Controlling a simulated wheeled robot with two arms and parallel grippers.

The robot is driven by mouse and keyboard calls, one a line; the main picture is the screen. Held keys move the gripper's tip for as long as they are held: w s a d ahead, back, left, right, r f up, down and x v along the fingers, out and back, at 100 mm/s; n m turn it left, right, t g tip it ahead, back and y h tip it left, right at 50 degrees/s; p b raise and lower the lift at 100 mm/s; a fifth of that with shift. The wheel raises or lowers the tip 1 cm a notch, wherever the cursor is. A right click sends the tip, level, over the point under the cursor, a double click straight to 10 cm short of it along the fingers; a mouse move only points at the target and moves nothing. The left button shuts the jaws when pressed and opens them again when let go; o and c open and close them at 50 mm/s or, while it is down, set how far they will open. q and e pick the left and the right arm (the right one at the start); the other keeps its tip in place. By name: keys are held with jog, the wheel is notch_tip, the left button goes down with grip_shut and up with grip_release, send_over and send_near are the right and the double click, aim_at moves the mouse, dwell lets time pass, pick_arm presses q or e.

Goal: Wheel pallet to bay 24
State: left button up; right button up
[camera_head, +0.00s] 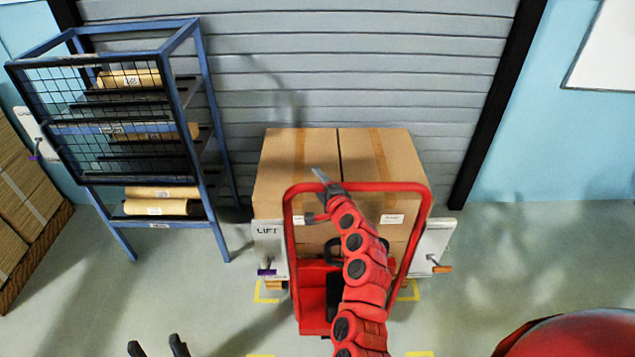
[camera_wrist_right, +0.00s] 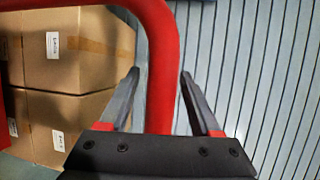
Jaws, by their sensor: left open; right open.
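A red pallet truck with a tall looped handle (camera_head: 410,186) stands in front of stacked cardboard boxes (camera_head: 378,155). Slivers of the wooden pallet (camera_head: 275,285) show under the load. My left gripper (camera_head: 157,346) is open and empty, low over the floor at the bottom edge. My right arm hides part of the truck. No bay number is readable.
A blue mesh rack (camera_head: 205,90) with brown rolls stands left of the load. A grey shutter (camera_head: 370,65) is behind. White panels, one marked LIFT (camera_head: 269,248), flank the load. Yellow floor marks (camera_head: 266,297) lie around it.

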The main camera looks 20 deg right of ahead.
jog(key=shift+s+d, duration=0.15)
jog(key=shift+s, duration=0.35)
jog(key=b+v, duration=0.2)
jog(key=v, duration=1.3)
jog(key=shift+s, duration=0.2)
